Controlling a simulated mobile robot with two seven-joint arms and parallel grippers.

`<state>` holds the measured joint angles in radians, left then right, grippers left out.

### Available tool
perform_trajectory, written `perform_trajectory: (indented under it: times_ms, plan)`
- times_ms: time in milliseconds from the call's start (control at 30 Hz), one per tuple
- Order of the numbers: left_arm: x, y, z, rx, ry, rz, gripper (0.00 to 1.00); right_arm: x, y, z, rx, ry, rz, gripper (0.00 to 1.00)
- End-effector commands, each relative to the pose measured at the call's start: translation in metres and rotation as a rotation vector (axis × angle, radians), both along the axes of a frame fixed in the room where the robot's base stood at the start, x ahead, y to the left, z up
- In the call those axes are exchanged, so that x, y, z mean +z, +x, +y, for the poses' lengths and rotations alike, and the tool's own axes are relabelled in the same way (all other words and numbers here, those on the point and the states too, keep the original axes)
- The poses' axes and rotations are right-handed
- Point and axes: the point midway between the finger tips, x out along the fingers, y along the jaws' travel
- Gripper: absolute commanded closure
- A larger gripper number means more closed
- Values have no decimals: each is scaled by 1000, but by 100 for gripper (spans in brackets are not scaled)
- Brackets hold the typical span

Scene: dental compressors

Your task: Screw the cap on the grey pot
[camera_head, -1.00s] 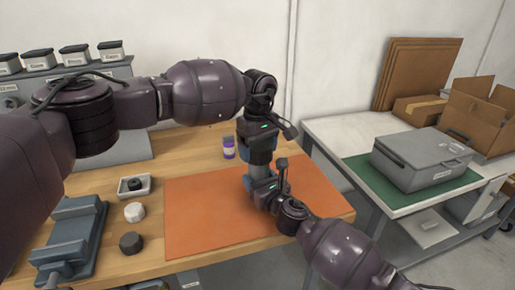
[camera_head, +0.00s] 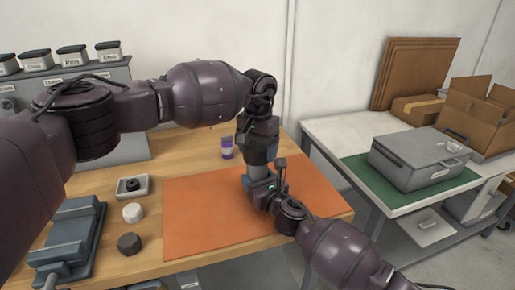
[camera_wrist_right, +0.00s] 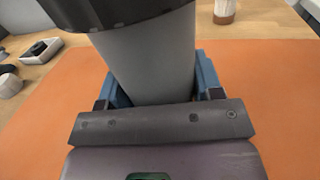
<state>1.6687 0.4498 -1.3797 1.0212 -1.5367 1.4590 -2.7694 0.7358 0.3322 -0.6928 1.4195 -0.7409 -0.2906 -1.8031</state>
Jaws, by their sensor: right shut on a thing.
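The grey pot (camera_wrist_right: 150,65) stands upright between the blue fingers of my right gripper (camera_wrist_right: 160,88), which is shut on it. In the head view the pot (camera_head: 257,172) shows as a small grey piece above my right gripper (camera_head: 257,187), over the orange mat. A dark round part, which looks like the black cap (camera_wrist_right: 115,10), sits at the pot's top in the wrist view. My left gripper (camera_head: 259,156) points down right above the pot. Its fingers are mostly hidden, so its grip on the cap cannot be seen.
The orange mat (camera_head: 200,215) lies on the wooden table. To its left are a white cap (camera_head: 133,212), a dark cap (camera_head: 129,243), a small white tray (camera_head: 133,187) and a blue-grey fixture (camera_head: 70,240). A purple-and-white bottle (camera_head: 227,148) stands behind the mat.

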Motion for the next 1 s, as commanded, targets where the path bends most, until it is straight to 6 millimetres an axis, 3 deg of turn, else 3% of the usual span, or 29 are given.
perform_trajectory:
  times_ms: [33, 133, 167, 467, 800, 1000]
  plan:
    - [1, 0, 0, 0, -1, -1, 16, -1, 0, 0, -1, 0, 1, 100]
    - [1, 0, 0, 1, -1, -1, 1, -1, 0, 0, -1, 0, 1, 100]
    - [1, 0, 0, 1, -1, -1, 0, -1, 0, 0, -1, 0, 1, 100]
    - [4, 0, 0, 3, -1, -1, 0, -1, 0, 0, 0, 0, 1, 100]
    - [40, 1, 0, 4, -1, -2, 0, -1, 0, 0, 0, 0, 1, 100]
    - [45, 0, 0, 4, 0, 0, 0, -1, 0, 0, 0, 0, 1, 100]
